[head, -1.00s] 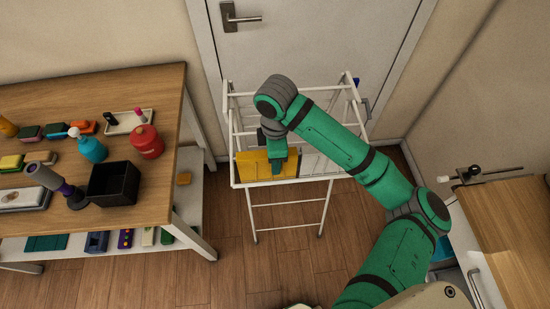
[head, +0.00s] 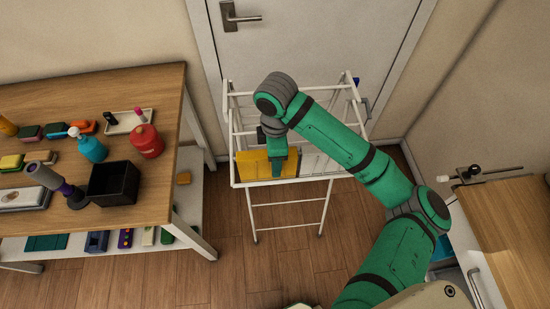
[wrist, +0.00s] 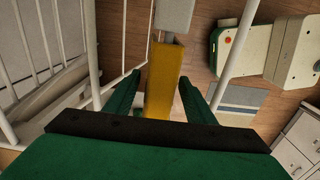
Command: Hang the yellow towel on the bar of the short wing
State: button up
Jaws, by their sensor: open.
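My gripper (wrist: 158,85) is open, with a finger on each side of the towel and gaps between. A light grey cloth (head: 312,165) hangs to the right of the towel.
The rack stands before a white door (head: 300,45). A wooden table (head: 130,85) with bottles and a black box (head: 112,183) is at the left. A wooden-topped counter (head: 510,220) is at the right. Floor (head: 285,260) in front of the rack is clear.

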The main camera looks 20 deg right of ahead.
jog(key=shift+r, duration=2.75)
jog(key=o, duration=0.5)
jog(key=shift+o, duration=0.2)
notch_tip(320, 180, up, 11)
jog(key=shift+f, duration=0.15)
